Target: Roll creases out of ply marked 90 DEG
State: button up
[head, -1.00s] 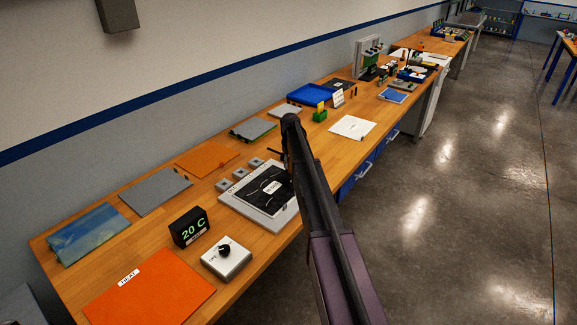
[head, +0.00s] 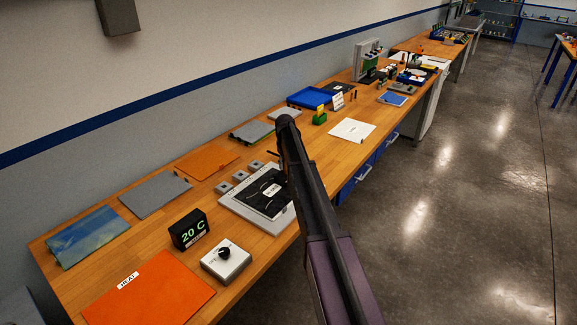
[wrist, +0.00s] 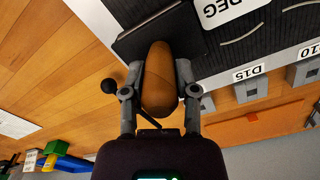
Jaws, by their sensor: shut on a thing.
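The black ply (head: 252,200) lies on a pale grey plate (head: 234,207) near the bench's front edge, with a white label on it. In the wrist view the ply (wrist: 268,42) shows raised curved lines and a label ending in "DEG". My gripper (wrist: 160,78) is shut on the brown rounded handle (wrist: 158,95) of a tool. A dark bar-shaped roller (wrist: 140,34) shows beyond the handle, at the ply's left end. I cannot tell whether it touches the ply. In the head view my arm hides the gripper and tool.
Small grey blocks (head: 225,186) stand behind the plate, with labels such as D15 in the wrist view. A 20 C display (head: 189,230), a knob box (head: 226,261) and an orange HEAT mat (head: 150,292) lie nearer left. A white sheet (head: 352,130) lies farther right.

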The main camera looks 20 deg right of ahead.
jog(key=shift+a, duration=0.1)
dwell(0.3)
jog(key=shift+s+a, duration=0.5)
jog(key=shift+a, duration=0.25)
jog(key=shift+s+a, duration=0.5)
jog(key=shift+a, duration=0.25)
jog(key=shift+s, duration=0.1)
jog(key=shift+s+a, duration=0.55)
jog(key=shift+a, duration=0.2)
jog(key=shift+s+a, duration=0.5)
jog(key=shift+a, duration=0.25)
jog(key=shift+s+a, duration=0.55)
jog(key=shift+a, duration=0.25)
jog(key=shift+s+a, duration=0.55)
jog(key=shift+a, duration=0.2)
jog(key=shift+s+a, duration=0.6)
jog(key=shift+a, duration=0.2)
jog(key=shift+s+a, duration=0.6)
jog(key=shift+a, duration=0.15)
jog(key=shift+s+a, duration=0.1)
